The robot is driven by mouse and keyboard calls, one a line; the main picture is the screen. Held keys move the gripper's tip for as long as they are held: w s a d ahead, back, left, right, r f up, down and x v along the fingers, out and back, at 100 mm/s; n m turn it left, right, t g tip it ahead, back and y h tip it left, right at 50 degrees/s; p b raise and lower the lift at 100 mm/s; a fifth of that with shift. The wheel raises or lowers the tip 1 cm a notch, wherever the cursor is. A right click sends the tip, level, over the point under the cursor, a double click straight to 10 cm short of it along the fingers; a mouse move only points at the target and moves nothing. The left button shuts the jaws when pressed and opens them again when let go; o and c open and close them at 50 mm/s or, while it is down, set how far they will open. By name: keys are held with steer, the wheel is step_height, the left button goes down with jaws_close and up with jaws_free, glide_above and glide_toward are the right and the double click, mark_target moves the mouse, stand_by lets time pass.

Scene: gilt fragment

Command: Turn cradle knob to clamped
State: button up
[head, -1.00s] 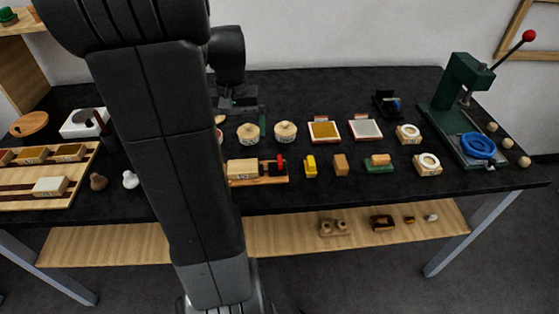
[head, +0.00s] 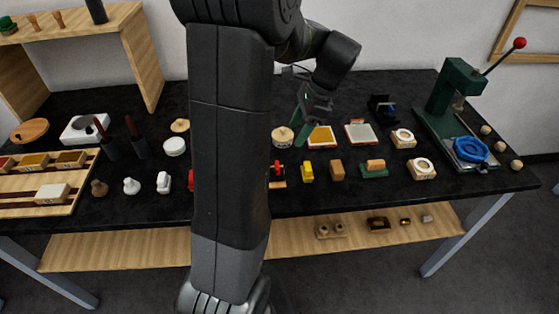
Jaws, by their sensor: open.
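The red knob (head: 277,170) shows just right of my arm, at the end of a wooden cradle (head: 278,184). Most of the cradle is hidden behind my arm, and the setting of the knob is too small to tell. My gripper (head: 303,125) is open and empty. It hangs in the air above the back middle of the bench, behind and to the right of the knob in the picture, and apart from it.
On the black bench, a yellow block (head: 307,171), a brown block (head: 337,170) and a green stamp-like piece (head: 374,169) stand right of the knob. A lidded round pot (head: 282,137) stands behind it. A green press (head: 455,95) stands far right. The front edge strip is clear.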

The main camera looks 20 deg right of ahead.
mark_target(278, 165)
steer(key=x, duration=1.3)
steer(key=shift+a+f+p, duration=0.1)
steer(key=shift+f+p, duration=0.2)
steer(key=shift+p, duration=0.1)
steer(key=c, duration=1)
